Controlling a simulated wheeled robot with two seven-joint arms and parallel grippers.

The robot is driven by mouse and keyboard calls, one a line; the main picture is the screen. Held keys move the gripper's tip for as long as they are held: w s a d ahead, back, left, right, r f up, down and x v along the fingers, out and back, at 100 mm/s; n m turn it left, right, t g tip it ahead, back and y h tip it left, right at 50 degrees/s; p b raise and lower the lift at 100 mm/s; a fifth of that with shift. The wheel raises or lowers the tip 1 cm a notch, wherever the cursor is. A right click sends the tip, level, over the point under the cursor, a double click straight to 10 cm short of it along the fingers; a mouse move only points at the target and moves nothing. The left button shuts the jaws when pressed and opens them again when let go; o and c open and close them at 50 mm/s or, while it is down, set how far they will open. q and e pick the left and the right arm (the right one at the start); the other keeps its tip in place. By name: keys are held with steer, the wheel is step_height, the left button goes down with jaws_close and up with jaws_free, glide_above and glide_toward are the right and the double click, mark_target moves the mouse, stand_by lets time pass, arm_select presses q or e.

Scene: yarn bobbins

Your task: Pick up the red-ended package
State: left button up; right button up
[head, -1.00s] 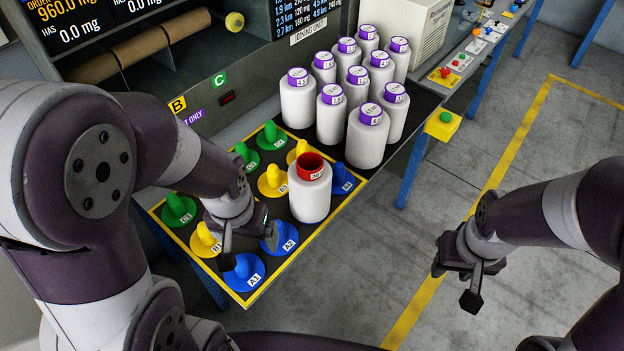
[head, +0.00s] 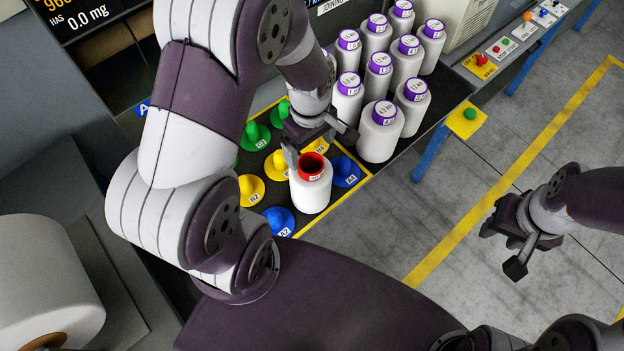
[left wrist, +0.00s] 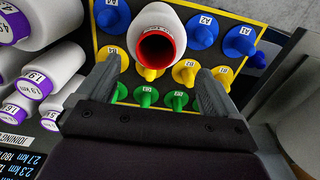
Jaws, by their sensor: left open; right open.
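The red-ended package (head: 312,192) is a white bobbin with a red ring on top, standing upright on the yellow-edged peg board (head: 362,179). My left gripper (head: 318,147) is open and empty, just behind and above the package's red end. In the left wrist view the package (left wrist: 158,22) shows its red-rimmed hollow end (left wrist: 157,48) beyond and between the spread fingers (left wrist: 158,82). The fingers look apart from it. My right gripper (head: 502,246) is open and empty over the floor at the right. The peg under the package is hidden.
Several purple-topped white bobbins (head: 380,132) stand close behind and right of the package. Blue (head: 279,221), yellow (head: 250,190) and green (head: 255,136) pegs stand on the board. A large white roll (head: 40,285) is at the lower left. The floor at right is open.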

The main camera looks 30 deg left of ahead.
arm_select(q)
steer(key=f+p, duration=0.1)
steer(key=f, duration=0.6)
steer(key=shift+w+a+f+p, duration=0.15)
steer(key=shift+w+f+p, duration=0.05)
steer(key=shift+f+p, duration=0.2)
steer(key=shift+w+f, duration=0.15)
jaws_close()
arm_select(e)
steer(key=shift+w+r, duration=0.35)
steer(key=shift+r, duration=0.55)
arm_select(q)
steer(key=shift+w, duration=0.1)
step_height(320, 180, up, 10)
steer(key=b, duration=0.2)
glide_above(311, 161)
steer(key=s+d, duration=0.1)
steer(key=s, duration=0.1)
steer(key=shift+s, duration=0.15)
arm_select(e)
steer(key=shift+f, duration=0.8)
